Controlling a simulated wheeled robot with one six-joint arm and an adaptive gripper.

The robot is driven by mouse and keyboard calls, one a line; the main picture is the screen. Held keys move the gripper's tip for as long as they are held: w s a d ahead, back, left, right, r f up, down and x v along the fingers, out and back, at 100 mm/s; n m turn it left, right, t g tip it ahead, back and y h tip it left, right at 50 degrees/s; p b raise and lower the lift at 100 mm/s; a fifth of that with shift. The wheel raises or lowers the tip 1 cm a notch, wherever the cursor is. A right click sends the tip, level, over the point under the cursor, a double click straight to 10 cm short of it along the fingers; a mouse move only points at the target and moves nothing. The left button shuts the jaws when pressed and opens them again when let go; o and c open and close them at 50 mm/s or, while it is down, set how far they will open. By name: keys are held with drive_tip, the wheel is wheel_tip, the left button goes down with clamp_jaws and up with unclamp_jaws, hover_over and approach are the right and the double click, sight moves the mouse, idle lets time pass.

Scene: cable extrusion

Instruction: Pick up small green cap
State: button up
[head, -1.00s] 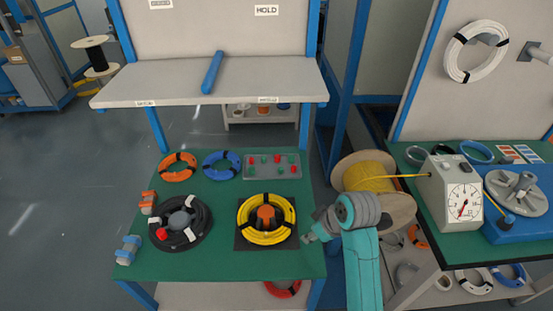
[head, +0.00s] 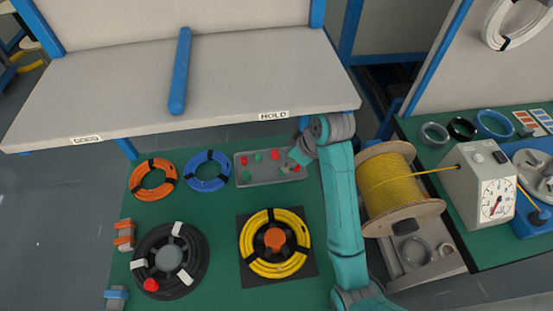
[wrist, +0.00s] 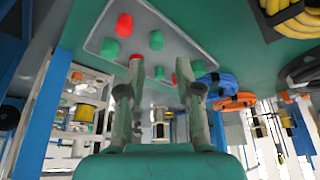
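Several small green caps and red caps stand in a shallow grey tray (head: 262,170) on the green table. One green cap (head: 259,155) shows at the tray's back edge and another green cap (head: 247,175) at its front left; a red cap (head: 245,160) is near them. My gripper (head: 291,163) is over the tray's right end in the head view and hides part of it. In the wrist view my gripper (wrist: 160,90) is open and empty. A green cap (wrist: 160,73) shows between its two fingers, apart from them. More green caps (wrist: 156,40) and red caps (wrist: 124,25) show above.
A blue coil (head: 208,171) and an orange coil (head: 153,179) lie left of the tray. A yellow coil (head: 262,262) and a black coil (head: 145,250) lie in front. The grey shelf's front edge (head: 200,127) is behind the tray. A yellow cable spool (head: 385,178) stands right.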

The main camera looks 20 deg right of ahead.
sight(279, 172)
drive_tip(key=shift+w+x, duration=0.2)
drive_tip(key=shift+x, duration=1.75)
drive_tip(key=shift+w+x, duration=0.15)
drive_tip(key=shift+x, duration=1.8)
drive_tip(key=shift+r, duration=0.15)
drive_tip(key=c, duration=0.5)
